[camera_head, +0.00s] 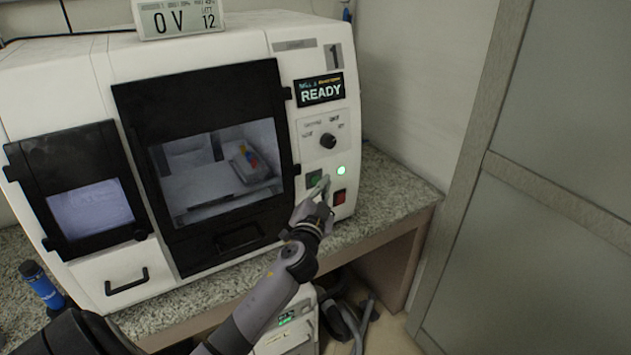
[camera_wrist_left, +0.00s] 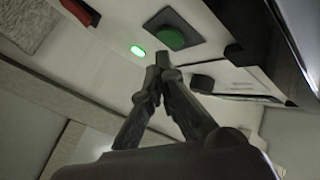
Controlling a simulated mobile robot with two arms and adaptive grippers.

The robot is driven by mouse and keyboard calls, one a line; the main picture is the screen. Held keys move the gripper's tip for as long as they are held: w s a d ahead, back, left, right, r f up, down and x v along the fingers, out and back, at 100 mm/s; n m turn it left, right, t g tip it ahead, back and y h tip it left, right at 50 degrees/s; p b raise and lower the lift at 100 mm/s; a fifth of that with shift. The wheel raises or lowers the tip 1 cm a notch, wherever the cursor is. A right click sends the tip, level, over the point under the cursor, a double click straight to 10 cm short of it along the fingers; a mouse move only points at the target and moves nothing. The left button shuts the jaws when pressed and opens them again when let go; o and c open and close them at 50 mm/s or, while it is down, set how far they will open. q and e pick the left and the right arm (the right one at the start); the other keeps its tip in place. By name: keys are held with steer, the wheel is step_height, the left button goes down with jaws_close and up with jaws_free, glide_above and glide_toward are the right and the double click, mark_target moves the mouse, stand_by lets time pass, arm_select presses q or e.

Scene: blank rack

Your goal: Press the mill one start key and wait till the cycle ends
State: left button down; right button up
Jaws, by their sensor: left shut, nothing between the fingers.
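Mill one is the white machine (camera_head: 90,90) with a "1" on its front and a display (camera_head: 319,90) reading READY. Its green start key (camera_head: 314,178) sits on the right panel, with a lit green lamp (camera_head: 341,170) beside it and a red key (camera_head: 340,197) below. My left gripper (camera_head: 322,186) is shut and empty, its tips close to the green key. In the left wrist view the closed tips (camera_wrist_left: 162,62) appear just beside the green key (camera_wrist_left: 176,38), near the lit lamp (camera_wrist_left: 137,51); I cannot tell whether they touch it. My right gripper is out of view.
The mill's dark-framed door (camera_head: 205,105) is closed, with a part visible behind its window. A rotary knob (camera_head: 328,140) sits above the keys. A blue bottle-like object (camera_head: 42,285) stands on the speckled counter (camera_head: 385,190). A tall grey panel (camera_head: 560,120) stands at right.

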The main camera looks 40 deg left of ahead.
arm_select(q)
steer(key=shift+a, duration=0.15)
steer(key=shift+w+a, duration=0.15)
steer(key=shift+a, duration=0.1)
steer(key=shift+w+a, duration=0.15)
steer(key=shift+a, duration=0.2)
stand_by(0.5)
steer(key=shift+d, duration=0.15)
steer(key=shift+s+d, duration=0.35)
steer(key=shift+d, duration=0.25)
steer(key=d, duration=0.1)
steer(key=s+d, duration=0.1)
steer(key=d, duration=0.1)
steer(key=s+d, duration=0.1)
steer(key=shift+d+r+b, duration=0.1)
steer(key=shift+d+b, duration=0.2)
steer(key=shift+w, duration=0.1)
stand_by(0.8)
